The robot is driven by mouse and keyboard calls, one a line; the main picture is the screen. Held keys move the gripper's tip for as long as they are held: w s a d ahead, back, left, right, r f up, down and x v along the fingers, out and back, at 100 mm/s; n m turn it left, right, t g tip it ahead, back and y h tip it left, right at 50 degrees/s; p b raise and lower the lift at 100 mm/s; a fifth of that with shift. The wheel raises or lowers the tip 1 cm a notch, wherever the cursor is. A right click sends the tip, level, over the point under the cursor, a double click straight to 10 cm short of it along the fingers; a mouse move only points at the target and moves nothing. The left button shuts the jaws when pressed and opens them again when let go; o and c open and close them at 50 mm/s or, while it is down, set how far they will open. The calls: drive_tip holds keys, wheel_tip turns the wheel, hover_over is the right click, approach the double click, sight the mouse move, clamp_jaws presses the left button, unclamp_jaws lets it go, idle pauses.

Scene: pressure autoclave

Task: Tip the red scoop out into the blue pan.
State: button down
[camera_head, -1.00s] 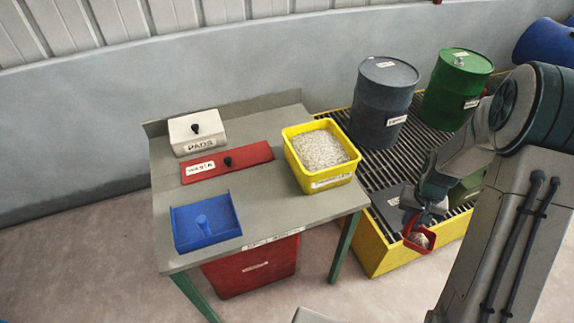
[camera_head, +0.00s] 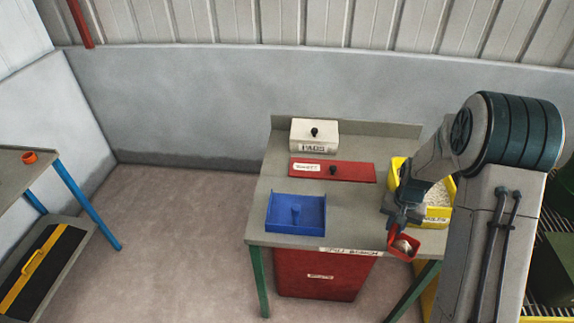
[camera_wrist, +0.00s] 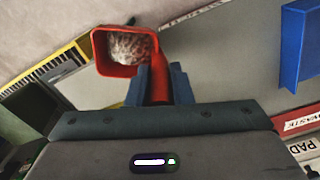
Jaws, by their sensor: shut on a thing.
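The red scoop (camera_head: 403,247) is in my gripper (camera_head: 405,219), near the front right corner of the bench; some pale granular material sits in it. In the wrist view the scoop (camera_wrist: 103,50) points away from my gripper (camera_wrist: 160,85), which is shut on its handle, and the pale load shows inside. The blue pan (camera_head: 280,222) sits on the bench to the left of the scoop, low-walled with a blue post standing in it. Its edge also shows at the right of the wrist view (camera_wrist: 293,50). The scoop is apart from the pan.
A yellow tub (camera_head: 440,214) of white granules stands on the bench, partly behind my arm. A red-lidded waste opening (camera_head: 345,172) and a white PADS box (camera_head: 302,144) lie behind the pan. A red bin (camera_head: 320,285) stands under the bench. Bench top (camera_head: 350,215) between pan and scoop is clear.

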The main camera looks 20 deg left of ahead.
drive_tip(key=w+a+r+m+p, duration=0.15)
drive_tip(key=w+a, duration=0.25)
drive_tip(key=a, duration=0.5)
drive_tip(key=w+a+r+m+p, duration=0.15)
drive_tip(key=w+a, duration=0.25)
drive_tip(key=a, duration=0.4)
drive_tip(key=s+a+r+m+t+y+b, duration=0.1)
drive_tip(key=s+a+t+b, duration=0.1)
drive_tip(key=a+b, duration=0.2)
drive_tip(key=s+a+r+m+t+y+b, duration=0.1)
drive_tip(key=a+b, duration=0.4)
drive_tip(key=a, duration=0.6)
drive_tip(key=shift+s+r+m+t+y, duration=0.4)
drive_tip(key=shift+s+r+t+y, duration=0.1)
drive_tip(key=shift+y, duration=0.3)
drive_tip(key=shift+d+b, duration=0.15)
drive_tip(key=shift+b, duration=0.5)
drive_tip(key=shift+s+d+r+t+y+b, duration=0.1)
drive_tip(key=shift+s+d+t+y+b, duration=0.2)
drive_tip(key=shift+b, duration=0.6)
drive_tip(key=shift+s+d+t+y+b, duration=0.15)
drive_tip(key=shift+t+y+b, duration=0.15)
drive_tip(key=shift+b, duration=0.55)
